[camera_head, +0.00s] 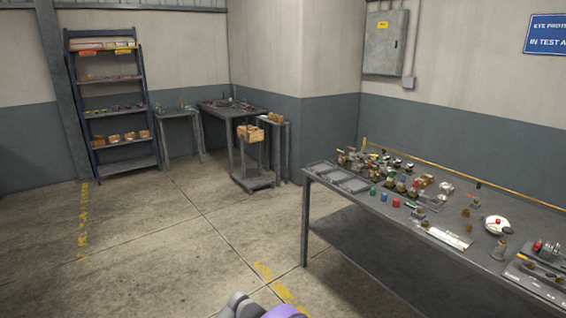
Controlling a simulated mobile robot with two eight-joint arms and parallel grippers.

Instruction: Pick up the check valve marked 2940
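No marking 2940 can be read at this size, so I cannot tell which item is the check valve. Many small fittings and parts (400,187) stand on the long dark workbench (350,222) at the right, several with brass, red, green or blue colours. More small items lie on the shelves of the rack (112,110) at the far left and on the small tables at the back. Neither of my grippers can be made out. Only a grey and purple part of my own body shows at the bottom edge.
A small table (180,114) and a larger dark table (232,107) stand along the back wall. A cart (254,181) with cardboard boxes (250,132) stands before them. A grey electrical box (385,45) hangs on the wall. The concrete floor (170,240) left of the workbench is clear.

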